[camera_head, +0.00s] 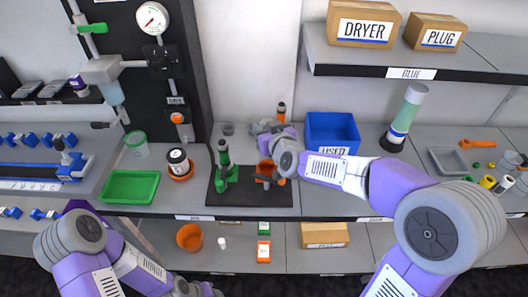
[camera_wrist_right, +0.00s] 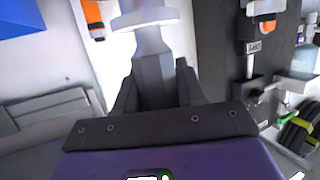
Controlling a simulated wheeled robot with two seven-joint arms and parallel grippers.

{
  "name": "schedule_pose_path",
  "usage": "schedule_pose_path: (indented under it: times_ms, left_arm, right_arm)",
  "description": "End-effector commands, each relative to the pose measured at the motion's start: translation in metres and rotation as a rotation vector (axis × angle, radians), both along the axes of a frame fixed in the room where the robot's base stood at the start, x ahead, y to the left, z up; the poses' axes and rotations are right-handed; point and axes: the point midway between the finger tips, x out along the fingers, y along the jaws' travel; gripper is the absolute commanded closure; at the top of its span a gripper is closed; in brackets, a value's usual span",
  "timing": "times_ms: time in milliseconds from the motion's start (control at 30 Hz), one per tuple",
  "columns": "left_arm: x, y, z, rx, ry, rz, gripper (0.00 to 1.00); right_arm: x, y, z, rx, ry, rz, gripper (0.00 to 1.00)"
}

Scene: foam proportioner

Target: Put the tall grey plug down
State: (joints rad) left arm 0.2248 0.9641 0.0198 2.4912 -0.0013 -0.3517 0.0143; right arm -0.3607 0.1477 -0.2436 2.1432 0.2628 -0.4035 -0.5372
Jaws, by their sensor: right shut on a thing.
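My right gripper (camera_head: 264,128) is shut on the tall grey plug and holds it above the back of the work shelf. In the right wrist view, the plug (camera_wrist_right: 150,72) stands between the two dark fingers, with a faceted grey body and a wide pale flange at its far end. In the head view the plug is small and hard to separate from the gripper. My left gripper (camera_head: 205,289) is low at the bottom edge, only partly seen, and its jaws cannot be made out.
A black base (camera_head: 250,198) bears a green stand (camera_head: 223,166) and an orange holder (camera_head: 266,170) beneath my right wrist. A blue bin (camera_head: 332,130) stands close to the right. A small grey cup (camera_head: 228,129) is at the back left. A green tray (camera_head: 130,187) lies further left.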

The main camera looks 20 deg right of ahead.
Motion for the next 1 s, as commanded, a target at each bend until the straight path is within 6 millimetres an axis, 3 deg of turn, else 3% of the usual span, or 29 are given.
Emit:
schedule_pose_path:
  times_ms: [33, 267, 467, 900, 933, 1000]
  left_arm:
    - [0.000, 0.000, -0.010, 0.000, 0.001, 0.000, 0.57]
    - [0.000, 0.000, -0.022, 0.000, 0.000, 0.000, 0.57]
    - [0.000, 0.000, -0.039, 0.000, 0.000, 0.000, 0.57]
    - [0.000, 0.000, -0.043, 0.000, -0.001, 0.000, 0.57]
    - [0.000, 0.000, -0.043, 0.000, -0.001, 0.000, 0.57]
    - [0.000, 0.000, -0.042, 0.000, 0.000, 0.000, 0.57]
  right_arm:
    - [0.000, 0.000, -0.015, -0.001, 0.002, 0.000, 0.95]
    - [0.000, 0.000, -0.036, 0.000, 0.001, -0.001, 0.95]
    - [0.000, 0.000, -0.070, -0.001, 0.002, 0.000, 0.95]
    - [0.000, 0.000, -0.076, 0.000, -0.001, 0.000, 0.95]
    - [0.000, 0.000, -0.076, 0.000, 0.000, 0.000, 0.60]
    - [0.000, 0.000, -0.075, 0.000, 0.000, 0.000, 0.49]
